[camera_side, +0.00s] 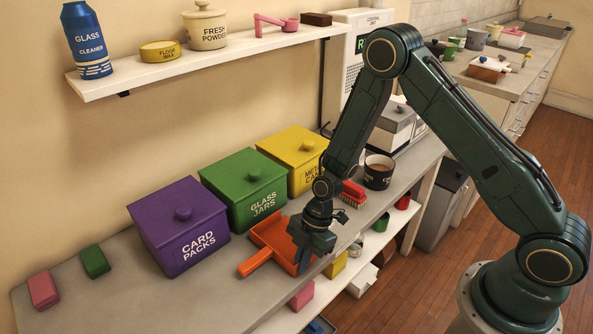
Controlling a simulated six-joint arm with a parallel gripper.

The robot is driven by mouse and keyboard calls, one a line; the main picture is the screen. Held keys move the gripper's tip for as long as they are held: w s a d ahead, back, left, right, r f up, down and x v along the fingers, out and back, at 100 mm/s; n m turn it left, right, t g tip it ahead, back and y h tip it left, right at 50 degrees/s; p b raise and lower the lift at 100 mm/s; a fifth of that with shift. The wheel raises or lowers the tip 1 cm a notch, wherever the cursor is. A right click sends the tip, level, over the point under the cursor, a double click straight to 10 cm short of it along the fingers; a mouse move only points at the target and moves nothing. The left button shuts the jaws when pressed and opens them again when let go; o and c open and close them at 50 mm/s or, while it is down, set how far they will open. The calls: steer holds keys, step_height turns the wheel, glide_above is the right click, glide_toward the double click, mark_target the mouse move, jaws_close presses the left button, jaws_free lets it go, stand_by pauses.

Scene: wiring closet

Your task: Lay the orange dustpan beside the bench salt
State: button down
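The orange dustpan (268,236) lies on the grey bench in front of the green and yellow boxes, its handle pointing to the lower left. My gripper (303,264) is low over the dustpan's right side, pointing down. Its fingers are at or very near the pan's right edge and hide part of it. I cannot tell whether they are closed on it. I can read no label saying bench salt on anything in view.
A purple card packs box (180,225), green glass jars box (245,190) and yellow box (294,158) line the wall. A red brush (352,193) and dark mug (379,171) stand right of my gripper. Pink (43,290) and green (95,261) blocks lie left. The front-left bench is clear.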

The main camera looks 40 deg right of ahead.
steer(key=shift+f, duration=0.1)
steer(key=c, duration=1.6)
jaws_free()
steer(key=shift+o, duration=0.2)
steer(key=v, duration=1.4)
